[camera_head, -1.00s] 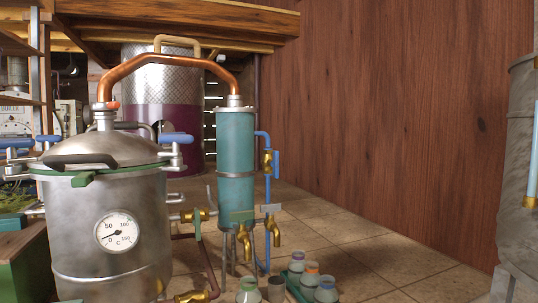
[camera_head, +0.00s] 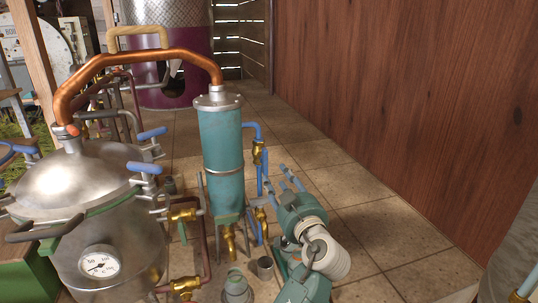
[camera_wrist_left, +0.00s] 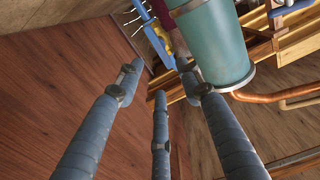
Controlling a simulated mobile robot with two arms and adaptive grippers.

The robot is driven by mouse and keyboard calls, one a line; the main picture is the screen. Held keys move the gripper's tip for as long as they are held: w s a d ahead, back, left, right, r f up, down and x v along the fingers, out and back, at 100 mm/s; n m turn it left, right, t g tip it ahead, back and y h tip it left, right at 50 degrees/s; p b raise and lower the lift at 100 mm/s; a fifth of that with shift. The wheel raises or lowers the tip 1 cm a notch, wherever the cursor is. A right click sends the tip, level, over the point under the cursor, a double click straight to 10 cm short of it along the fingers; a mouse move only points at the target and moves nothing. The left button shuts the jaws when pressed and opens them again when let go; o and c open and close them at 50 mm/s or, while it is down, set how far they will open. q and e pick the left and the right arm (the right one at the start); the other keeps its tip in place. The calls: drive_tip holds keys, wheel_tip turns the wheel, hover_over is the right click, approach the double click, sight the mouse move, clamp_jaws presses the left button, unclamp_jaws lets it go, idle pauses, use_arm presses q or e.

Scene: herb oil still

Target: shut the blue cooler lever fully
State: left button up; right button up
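The blue cooler lever (camera_head: 265,157) is on the brass valve (camera_head: 257,150) in the blue pipe to the right of the teal cooler cylinder (camera_head: 222,150). It appears to hang down close along the pipe; its exact angle is hard to tell. My left gripper (camera_head: 284,176) is in the lower middle of the head view, to the right of and below the lever, apart from it. Its grey-blue fingers are spread and empty. In the left wrist view the fingers (camera_wrist_left: 160,80) point towards the cylinder and the blue valve parts (camera_wrist_left: 158,38). My right gripper is not in view.
The steel still pot (camera_head: 75,190) with its gauge stands left, joined to the cooler by a copper pipe (camera_head: 140,58). Tiled floor is clear towards the wooden wall (camera_head: 400,110).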

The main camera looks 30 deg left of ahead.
sight(265, 162)
use_arm(q)
drive_tip(key=p+x, duration=0.2)
drive_tip(key=x, duration=0.8)
drive_tip(key=shift+d+f, duration=0.1)
drive_tip(key=shift+d, duration=0.05)
clamp_jaws()
